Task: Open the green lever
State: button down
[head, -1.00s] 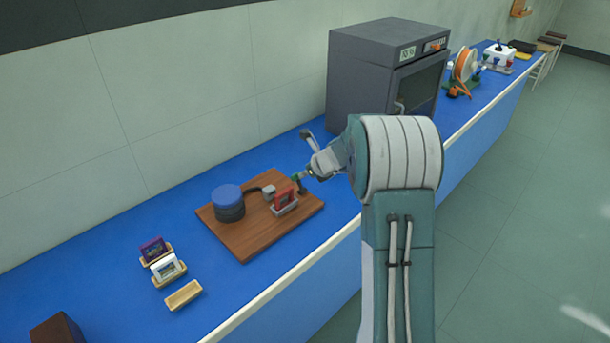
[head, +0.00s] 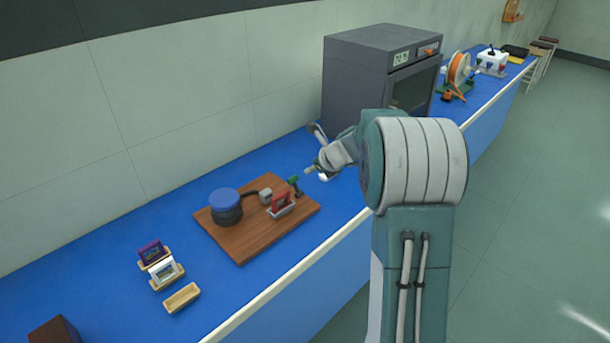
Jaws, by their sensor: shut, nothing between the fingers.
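The green lever (head: 294,181) is a small upright piece at the right back edge of a brown wooden board (head: 245,248) on the blue bench. The arm hides part of the bench to the right of the gripper.
A round blue-topped black device (head: 225,205) sits on the board, left of the lever. A large grey oven (head: 375,80) stands behind my arm. Card holders (head: 165,272) and an empty wooden holder (head: 182,297) lie at front left. Bare blue bench surrounds the board.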

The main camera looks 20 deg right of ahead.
notch_tip(320, 180, up, 8)
jog(key=s, duration=0.1)
jog(key=shift+s+d, duration=0.35)
jog(key=shift+d, duration=0.05)
jog(key=s+a+r+n+g, duration=0.1)
jog(key=s+a+r+n, duration=0.2)
jog(key=s+a+n, duration=0.5)
jog(key=s+a+r+n+g, duration=0.1)
jog(key=s+a+r+n, duration=0.2)
jog(key=s+a+n, duration=0.5)
jog(key=s+a+f+n+h, duration=0.1)
jog(key=s+f+n, duration=0.1)
jog(key=s+n, duration=0.6)
jog(key=s+f+n+h, duration=0.2)
jog(key=s+n, duration=0.6)
jog(key=s, duration=0.2)
jog(key=shift+a+g, duration=0.3)
jog(key=shift+a, duration=0.05)
